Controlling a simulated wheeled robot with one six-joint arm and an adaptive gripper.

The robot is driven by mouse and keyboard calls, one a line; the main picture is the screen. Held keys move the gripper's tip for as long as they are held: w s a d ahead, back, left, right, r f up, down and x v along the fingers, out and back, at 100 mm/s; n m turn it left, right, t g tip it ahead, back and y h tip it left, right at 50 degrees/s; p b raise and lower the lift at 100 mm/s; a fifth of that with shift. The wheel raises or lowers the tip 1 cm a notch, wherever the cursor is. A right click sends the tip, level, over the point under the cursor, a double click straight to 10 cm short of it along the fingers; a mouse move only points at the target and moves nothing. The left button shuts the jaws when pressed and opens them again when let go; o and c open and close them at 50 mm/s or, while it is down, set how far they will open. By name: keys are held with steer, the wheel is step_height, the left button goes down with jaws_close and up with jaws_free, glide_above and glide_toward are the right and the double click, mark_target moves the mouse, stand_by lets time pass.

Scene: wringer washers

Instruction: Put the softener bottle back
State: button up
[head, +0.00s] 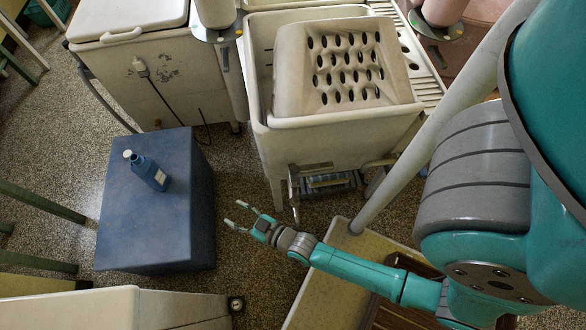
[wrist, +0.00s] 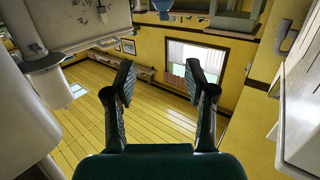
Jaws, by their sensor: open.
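The softener bottle (head: 148,171) is small and blue with a white cap and a pale label. It is on top of a blue block-shaped stand (head: 125,215), left of centre in the head view. I cannot tell for sure whether it stands or leans. My gripper (head: 237,215) is open and empty, to the right of the blue stand and apart from it. In the wrist view, the two fingers of my gripper (wrist: 160,85) are spread with nothing between them. The bottle cannot be made out in the wrist view.
A white washer tub (head: 335,140) with a perforated board in it stands behind my gripper. Another white washer (head: 165,75) with a lid is at the back left. A pale surface (head: 70,310) is at the front left. Speckled floor shows between them.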

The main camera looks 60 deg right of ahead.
steer(key=s+r+g, duration=0.1)
steer(key=s+r, duration=2.1)
steer(key=s, duration=0.2)
steer(key=shift+s+r+g+y, duration=0.15)
steer(key=shift+s+g+y, duration=0.15)
steer(key=shift+g, duration=0.1)
steer(key=shift+a, duration=0.1)
